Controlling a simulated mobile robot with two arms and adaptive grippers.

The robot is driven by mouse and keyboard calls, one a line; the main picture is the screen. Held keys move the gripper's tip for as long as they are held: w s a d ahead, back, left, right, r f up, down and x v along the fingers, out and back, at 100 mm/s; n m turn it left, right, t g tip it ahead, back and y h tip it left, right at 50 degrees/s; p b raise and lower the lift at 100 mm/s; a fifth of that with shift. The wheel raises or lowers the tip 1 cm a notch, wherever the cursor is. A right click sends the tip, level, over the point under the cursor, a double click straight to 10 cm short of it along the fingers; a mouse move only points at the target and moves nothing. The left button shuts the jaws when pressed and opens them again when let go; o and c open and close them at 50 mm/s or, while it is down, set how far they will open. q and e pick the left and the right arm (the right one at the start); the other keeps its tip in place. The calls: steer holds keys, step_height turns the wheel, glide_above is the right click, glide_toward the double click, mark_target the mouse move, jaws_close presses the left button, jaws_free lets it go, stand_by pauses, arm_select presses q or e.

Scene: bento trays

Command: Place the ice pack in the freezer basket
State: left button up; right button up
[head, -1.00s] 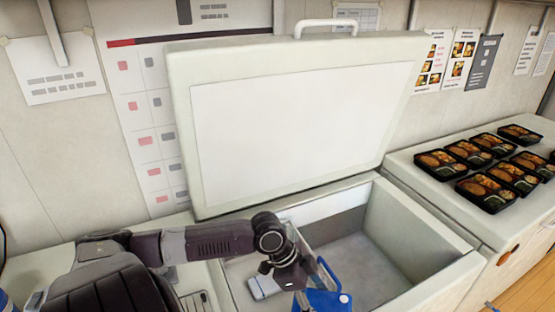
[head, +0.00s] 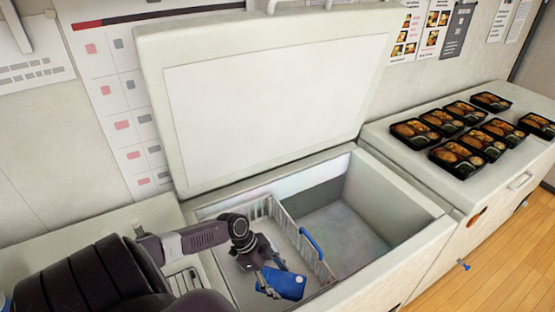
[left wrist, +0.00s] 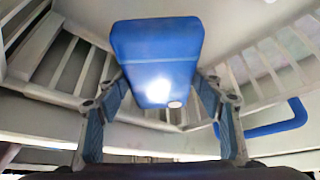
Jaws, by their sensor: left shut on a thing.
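The blue ice pack (head: 288,284) is a flat rounded block with a small pale cap, seen large in the left wrist view (left wrist: 157,60). My left gripper (head: 270,287) is shut on it; its fingers (left wrist: 160,112) stand on either side of the pack's near end. The freezer basket (head: 262,208) is white and slatted with a blue handle (head: 312,243), on the left side of the open freezer. Gripper and pack are within the basket's outline; I cannot tell whether the pack touches its floor. My arm hides part of the basket. My right gripper is out of view.
The chest freezer's lid (head: 265,100) stands open at the back. The freezer's right compartment (head: 345,235) looks empty. Several bento trays (head: 458,158) sit on the white counter (head: 395,170) to the right.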

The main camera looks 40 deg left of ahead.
arm_select(q)
steer(key=shift+f+b, duration=0.3)
steer(key=shift+f, duration=4.05)
steer(key=shift+f, duration=0.15)
steer(key=o, duration=1.6)
steer(key=shift+c, duration=0.2)
steer(key=v, duration=1.2)
steer(key=shift+r, duration=0.2)
steer(key=shift+d, duration=0.1)
